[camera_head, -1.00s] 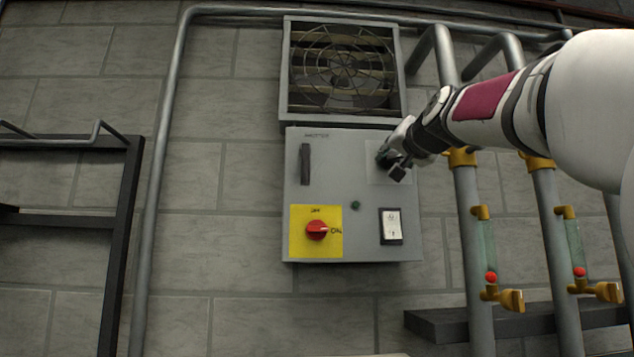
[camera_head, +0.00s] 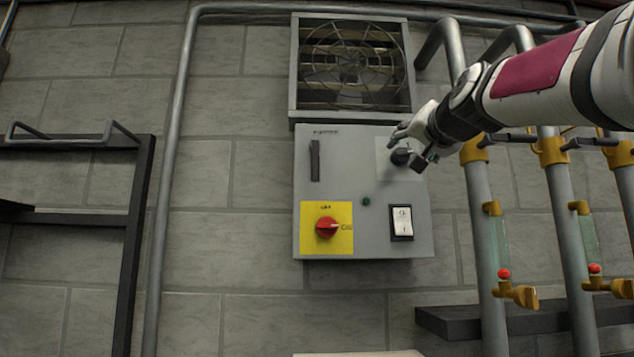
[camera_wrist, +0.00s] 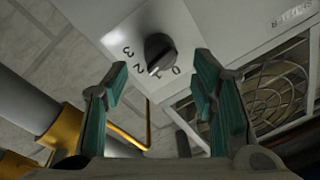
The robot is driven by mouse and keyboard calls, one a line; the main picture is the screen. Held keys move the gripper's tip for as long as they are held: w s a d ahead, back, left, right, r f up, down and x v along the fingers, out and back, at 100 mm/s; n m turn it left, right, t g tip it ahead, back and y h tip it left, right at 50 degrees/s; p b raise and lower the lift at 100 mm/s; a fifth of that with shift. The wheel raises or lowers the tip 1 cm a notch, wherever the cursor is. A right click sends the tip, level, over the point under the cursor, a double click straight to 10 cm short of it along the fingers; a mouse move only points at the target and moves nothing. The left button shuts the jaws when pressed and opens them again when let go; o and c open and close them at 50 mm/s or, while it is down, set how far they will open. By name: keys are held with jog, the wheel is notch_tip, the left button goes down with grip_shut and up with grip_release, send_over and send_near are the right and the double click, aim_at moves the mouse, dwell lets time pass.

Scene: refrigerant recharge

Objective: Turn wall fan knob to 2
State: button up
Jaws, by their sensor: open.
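The fan knob is a dark round dial on a pale plate at the upper right of the grey control box, seen in the head view (camera_head: 401,157) and in the wrist view (camera_wrist: 160,53). The printed numbers 3, 2, 1 and 0 curve around it. Its pointed end appears to face near the 1. My gripper (camera_wrist: 160,82) is open, with its two green-padded fingers apart and the knob seen beyond the gap between them. In the head view my gripper (camera_head: 416,158) is close to the knob; contact cannot be told.
The wall fan (camera_head: 353,65) is above the control box (camera_head: 340,185). The box also carries a red switch (camera_head: 327,227) on yellow, a green button (camera_head: 366,201) and a white rocker switch (camera_head: 402,222). Grey pipes (camera_head: 483,215) with yellow fittings stand close on the right.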

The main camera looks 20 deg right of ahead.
jog(key=v, duration=0.7)
jog(key=shift+s, duration=0.3)
jog(key=shift+a, duration=0.1)
jog(key=s+a+f+n+g+y, duration=0.15)
jog(key=a+f, duration=0.25)
jog(key=f, duration=0.6)
jog(key=a+f+n+g+y, duration=0.2)
jog(key=a+f+g, duration=0.15)
jog(key=f, duration=0.55)
jog(key=s+a+f+n+g+y, duration=0.15)
jog(key=a+f, duration=0.35)
jog(key=f, duration=0.5)
jog(key=s+a+f+n+g, duration=0.2)
jog(key=s+f, duration=0.4)
jog(key=f, duration=0.5)
jog(key=s+a+f+n+g, duration=0.2)
jog(key=s+f+n+g, duration=0.1)
jog(key=s+f, duration=0.4)
notch_tip(320, 180, down, 4)
jog(key=shift+a+r+g, duration=0.1)
jog(key=shift+a+g, duration=0.25)
jog(key=shift+g, duration=0.4)
jog(key=shift+r, duration=0.1)
